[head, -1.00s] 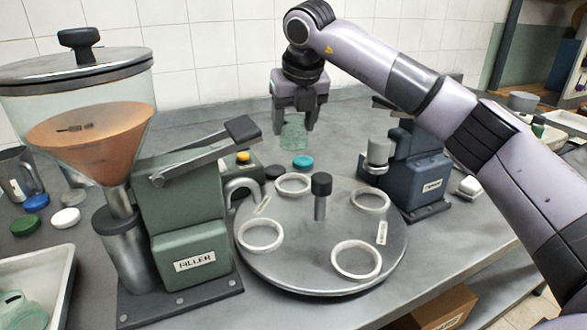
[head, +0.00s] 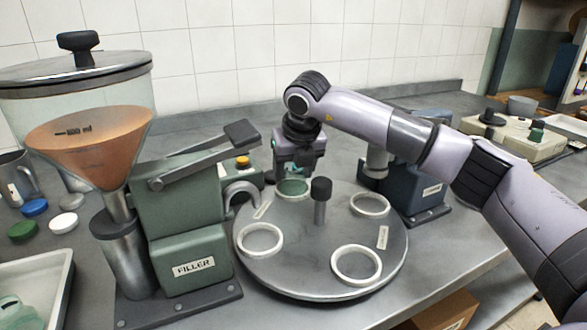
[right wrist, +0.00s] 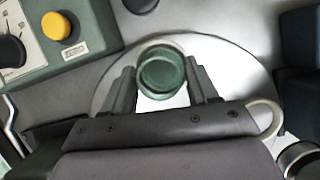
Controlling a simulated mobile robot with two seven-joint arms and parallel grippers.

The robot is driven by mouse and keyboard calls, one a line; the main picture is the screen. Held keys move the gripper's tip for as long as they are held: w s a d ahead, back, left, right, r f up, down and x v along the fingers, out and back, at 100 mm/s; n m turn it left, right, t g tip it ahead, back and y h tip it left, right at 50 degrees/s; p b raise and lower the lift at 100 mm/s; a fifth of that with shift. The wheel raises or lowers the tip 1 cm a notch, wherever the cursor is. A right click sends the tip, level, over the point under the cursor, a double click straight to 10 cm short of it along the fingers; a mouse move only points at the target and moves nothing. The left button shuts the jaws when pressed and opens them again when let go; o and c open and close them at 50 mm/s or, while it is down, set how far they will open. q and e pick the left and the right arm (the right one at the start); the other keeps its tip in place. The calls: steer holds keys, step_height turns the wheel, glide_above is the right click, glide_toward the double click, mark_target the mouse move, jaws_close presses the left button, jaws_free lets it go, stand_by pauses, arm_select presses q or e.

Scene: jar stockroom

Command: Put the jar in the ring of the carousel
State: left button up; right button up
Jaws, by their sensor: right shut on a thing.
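The green glass jar (head: 293,187) is in my right gripper (head: 296,172), at the rear ring (head: 291,199) of the grey carousel (head: 310,265). The jar overlaps that ring in the head view; I cannot tell whether it rests on the disc or hangs slightly above. In the right wrist view the jar (right wrist: 162,72) is upright between the two fingers of the right gripper (right wrist: 163,88), seen from above. The other visible rings, at left, right and front, are empty. My left gripper is not in view.
The green filler (head: 190,205) with its hopper stands left of the carousel. A blue machine (head: 415,185) stands at right, close to my right arm. A dark-topped knob (head: 321,190) rises from the carousel's centre. A pale tray (head: 60,270) and loose lids (head: 63,222) lie at left.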

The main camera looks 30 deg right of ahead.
steer(key=o, duration=1.1)
steer(key=shift+f, duration=0.1)
steer(key=shift+r, duration=0.25)
steer(key=v, duration=1.1)
steer(key=shift+s+r, duration=0.15)
steer(key=shift+r, duration=0.25)
steer(key=shift+a+r, duration=0.1)
